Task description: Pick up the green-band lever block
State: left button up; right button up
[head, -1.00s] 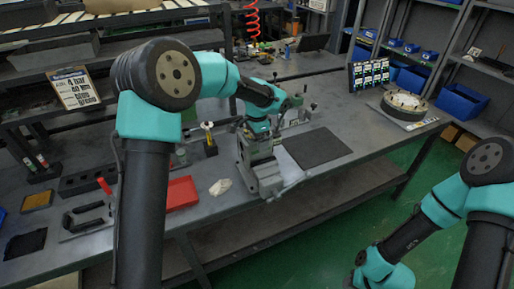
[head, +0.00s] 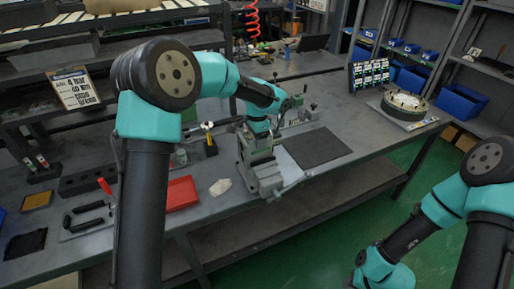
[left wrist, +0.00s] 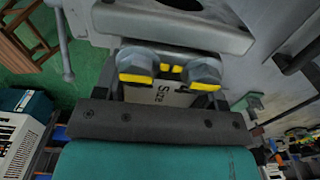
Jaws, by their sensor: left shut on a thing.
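My left gripper (head: 258,146) is above the grey vise-like fixture (head: 266,180) at the bench's front edge, and my arm hides much of it. In the left wrist view, my left gripper (left wrist: 168,88) is shut on a pale labelled block (left wrist: 172,97); only part of the lettering shows. Two grey rounded parts with yellow bands sit at its top. I see no green band on it. A small green part (left wrist: 250,102) shows apart to the right. I cannot tell which piece is the green-band lever block.
A dark mat (head: 318,148) lies right of the fixture. A red tray (head: 181,193) and a whitish lump (head: 220,187) lie to its left. A round flanged part (head: 404,104) stands at the far right. Small levered pieces (head: 303,113) stand behind the fixture.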

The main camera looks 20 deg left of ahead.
pick_arm(q)
grip_shut()
jog(key=shift+r, duration=0.1)
jog(key=shift+w, duration=0.1)
jog(key=shift+r, duration=5)
